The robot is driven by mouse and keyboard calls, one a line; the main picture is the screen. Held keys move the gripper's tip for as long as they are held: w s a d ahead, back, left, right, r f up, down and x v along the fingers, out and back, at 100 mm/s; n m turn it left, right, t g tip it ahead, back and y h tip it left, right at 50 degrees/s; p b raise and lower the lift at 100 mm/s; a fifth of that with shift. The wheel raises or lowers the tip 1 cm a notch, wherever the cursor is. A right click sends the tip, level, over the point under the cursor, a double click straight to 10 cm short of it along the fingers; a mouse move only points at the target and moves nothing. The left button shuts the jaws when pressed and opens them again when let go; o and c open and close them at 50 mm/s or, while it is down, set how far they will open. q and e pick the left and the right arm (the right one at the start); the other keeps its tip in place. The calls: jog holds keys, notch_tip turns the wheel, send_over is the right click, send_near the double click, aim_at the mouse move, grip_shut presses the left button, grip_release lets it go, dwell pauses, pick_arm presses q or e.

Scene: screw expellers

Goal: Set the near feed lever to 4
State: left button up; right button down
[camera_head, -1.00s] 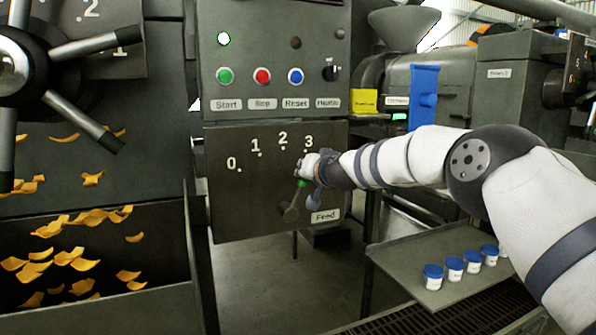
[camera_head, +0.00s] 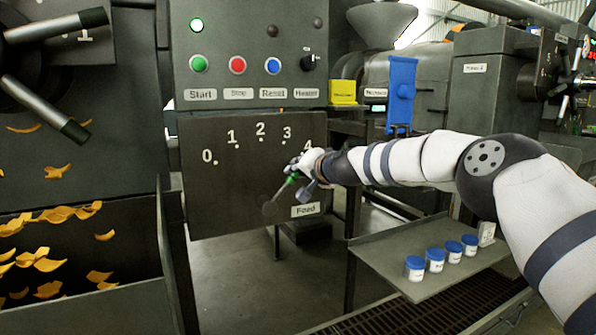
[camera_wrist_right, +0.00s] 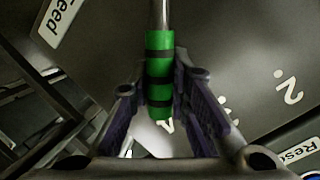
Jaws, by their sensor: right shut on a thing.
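The near feed lever (camera_head: 282,193) is a thin rod with a green grip on the dark Feed panel (camera_head: 225,205). It leans up and to the right from its pivot, roughly toward the 4. The panel shows 0, 1, 2, 3 and a partly covered 4 (camera_head: 307,146). My right gripper (camera_head: 296,173) is shut on the lever's green end. In the right wrist view, its fingers stand on either side of the green, black-banded grip (camera_wrist_right: 159,85), with part of the 4 just beyond the tip. The 4's dot is hidden. My left gripper is not in view.
A button panel (camera_head: 250,80) with a lit green lamp sits above. A tray (camera_head: 400,285) with several blue-lidded jars stands below my right arm. Another machine (camera_head: 490,100) with its own handles stands at the right. A bin with orange flakes (camera_head: 75,245) is at the left.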

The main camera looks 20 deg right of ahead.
jog(key=shift+f, duration=0.25)
jog(key=c, duration=1.5)
grip_release()
jog(key=shift+r, duration=0.1)
jog(key=v, duration=1.2)
jog(key=shift+a, duration=0.1)
